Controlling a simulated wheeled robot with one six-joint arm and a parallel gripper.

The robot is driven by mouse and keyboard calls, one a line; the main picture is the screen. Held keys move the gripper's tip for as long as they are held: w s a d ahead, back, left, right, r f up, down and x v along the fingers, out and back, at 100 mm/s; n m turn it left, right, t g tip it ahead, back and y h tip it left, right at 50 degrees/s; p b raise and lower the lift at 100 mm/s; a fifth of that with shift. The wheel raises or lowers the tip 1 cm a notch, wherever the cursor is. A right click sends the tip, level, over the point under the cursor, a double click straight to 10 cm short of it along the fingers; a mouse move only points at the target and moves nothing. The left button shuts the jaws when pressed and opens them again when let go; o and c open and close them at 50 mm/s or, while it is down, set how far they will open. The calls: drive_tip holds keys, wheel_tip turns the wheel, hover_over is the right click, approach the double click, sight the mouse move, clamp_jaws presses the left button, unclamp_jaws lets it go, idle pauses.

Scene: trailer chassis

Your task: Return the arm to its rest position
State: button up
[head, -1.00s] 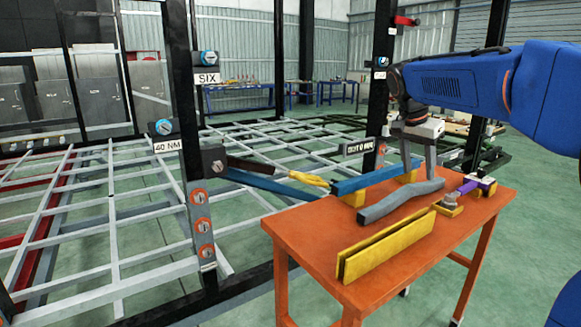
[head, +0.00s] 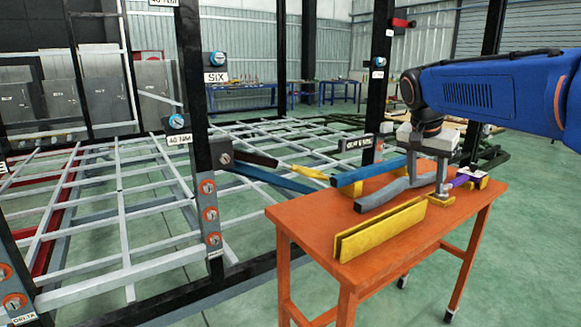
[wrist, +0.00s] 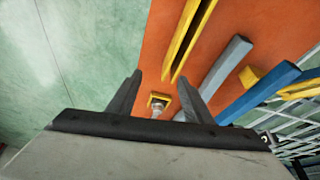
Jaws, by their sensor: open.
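My gripper (head: 440,180) hangs below the blue arm over the right part of the orange table (head: 365,272), with its fingers pointing down. In the wrist view my gripper (wrist: 160,88) shows two dark fingers spread apart with nothing held between them. A small yellow block (wrist: 158,100) with a grey piece shows in the gap, below the fingers; the gap between it and the fingertips cannot be judged well. In the head view the gripper partly hides the grey bent bar and the purple tool (head: 462,180).
A yellow channel (head: 380,230), a grey bent bar (head: 385,193) and a blue bar (head: 365,173) lie on the table. A black post (head: 378,80) stands behind. The trailer chassis frame (head: 120,190) fills the left. Open green floor (head: 535,230) lies right of the table.

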drive_tip(key=s+a+f+n+y, duration=0.1)
drive_tip(key=s+a+f+n, duration=0.1)
drive_tip(key=s+f, duration=0.4)
drive_tip(key=s+a+f+n+t+y, duration=0.1)
drive_tip(key=s+f+n, duration=0.3)
drive_tip(key=s, duration=0.9)
drive_tip(key=s+a+f+n+t+y, duration=0.1)
drive_tip(key=s+a+f+n, duration=0.1)
drive_tip(key=s+f, duration=0.7)
drive_tip(key=shift+s+a+f+n, duration=0.35)
drive_tip(key=shift+s+n, duration=0.35)
drive_tip(key=shift+n, duration=0.1)
